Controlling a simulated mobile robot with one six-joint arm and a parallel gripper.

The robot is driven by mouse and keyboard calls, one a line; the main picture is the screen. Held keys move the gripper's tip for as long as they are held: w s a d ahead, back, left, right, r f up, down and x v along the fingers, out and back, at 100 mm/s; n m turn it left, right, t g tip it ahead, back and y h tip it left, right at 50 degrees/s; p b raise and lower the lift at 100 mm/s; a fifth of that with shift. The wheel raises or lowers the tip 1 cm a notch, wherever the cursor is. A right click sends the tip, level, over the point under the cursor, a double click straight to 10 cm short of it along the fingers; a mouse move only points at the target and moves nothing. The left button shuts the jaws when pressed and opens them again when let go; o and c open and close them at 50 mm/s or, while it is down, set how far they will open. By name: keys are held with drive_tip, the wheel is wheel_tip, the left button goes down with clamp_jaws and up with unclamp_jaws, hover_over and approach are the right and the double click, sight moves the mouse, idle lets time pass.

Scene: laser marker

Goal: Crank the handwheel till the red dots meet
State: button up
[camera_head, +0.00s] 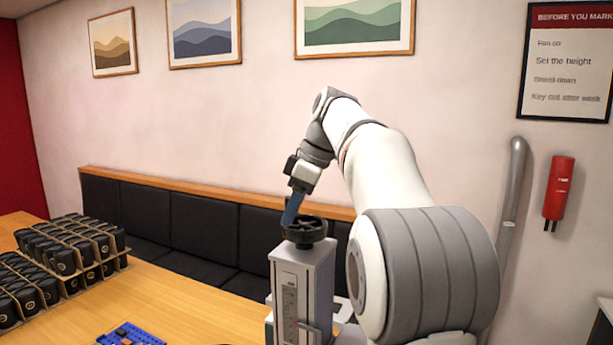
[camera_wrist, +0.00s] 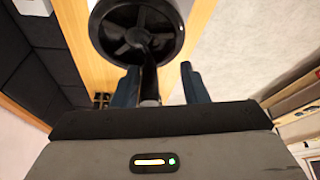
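The black handwheel (camera_head: 305,231) sits on top of a grey column (camera_head: 318,285) with a scale on its front. In the wrist view the handwheel (camera_wrist: 137,32) shows as a dark spoked disc at the top. A dark upright crank handle (camera_wrist: 149,84) stands out from it towards the camera. My gripper (camera_head: 289,216) points down at the wheel's left side. In the wrist view its two blue fingers (camera_wrist: 160,84) are apart, with the handle between them, closer to the left finger and clear of the right. No red dots can be made out.
A wooden table (camera_head: 165,302) carries trays of black cups (camera_head: 62,262) at left and a blue piece (camera_head: 130,334) at the front. A black padded bench (camera_head: 200,225) runs along the wall behind. A red extinguisher (camera_head: 558,192) hangs at right.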

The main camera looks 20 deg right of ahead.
sight(307, 227)
drive_tip(key=v, duration=0.7)
drive_tip(key=shift+s, duration=0.15)
